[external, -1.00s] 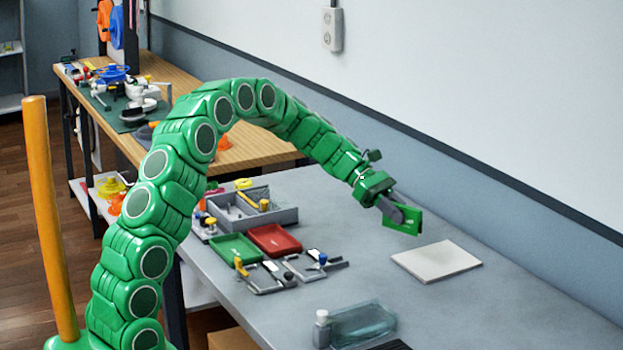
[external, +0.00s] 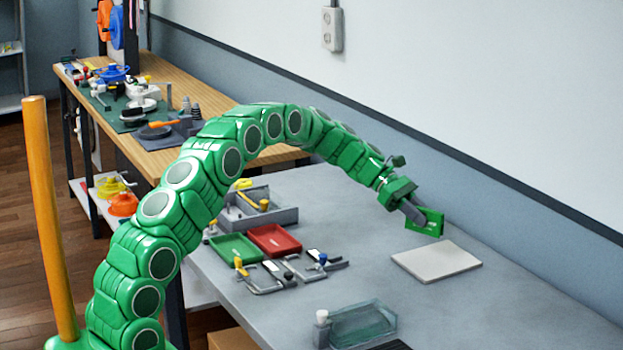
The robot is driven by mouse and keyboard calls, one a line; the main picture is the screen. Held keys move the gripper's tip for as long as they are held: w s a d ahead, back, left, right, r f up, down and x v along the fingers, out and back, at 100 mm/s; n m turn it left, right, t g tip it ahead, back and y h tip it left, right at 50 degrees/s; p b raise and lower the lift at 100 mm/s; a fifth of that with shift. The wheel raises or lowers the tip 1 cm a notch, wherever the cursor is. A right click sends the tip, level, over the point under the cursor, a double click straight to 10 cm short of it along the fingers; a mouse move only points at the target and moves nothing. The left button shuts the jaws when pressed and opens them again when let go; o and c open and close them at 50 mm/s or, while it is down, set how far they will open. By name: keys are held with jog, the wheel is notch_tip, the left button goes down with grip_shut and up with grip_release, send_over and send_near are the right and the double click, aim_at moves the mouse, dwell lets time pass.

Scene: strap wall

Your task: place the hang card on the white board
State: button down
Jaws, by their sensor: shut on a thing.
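The white board (external: 437,262) lies flat on the grey table, right of the middle. My gripper (external: 416,213) is above the table at the near left of the wall and just beyond the board's back edge in the picture. It is shut on the green hang card (external: 431,227), which has a small pale mark or slot. The card is held tilted, apart from the board. The fingers are small here, and part of the card is hidden behind them.
A green tray (external: 236,249) and a red tray (external: 274,240) lie left of the board, with clamps (external: 265,276) in front. A grey bin (external: 255,210) stands behind. A clear glass-like box (external: 363,323) stands at the front. The table right of the board is clear.

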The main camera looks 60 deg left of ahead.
jog(key=shift+w+a+f, duration=0.15)
jog(key=shift+w+f, duration=1.2)
jog(key=shift+f, duration=0.05)
jog(key=shift+w+a+f, duration=0.1)
jog(key=shift+w+f, duration=1.2)
jog(key=shift+f, duration=0.1)
jog(key=shift+w+f, duration=0.1)
jog(key=shift+w+f, duration=0.1)
jog(key=shift+f, duration=0.05)
jog(key=shift+w+f, duration=0.1)
jog(key=shift+f, duration=1.55)
jog(key=shift+f, duration=0.15)
jog(key=c, duration=1)
grip_release()
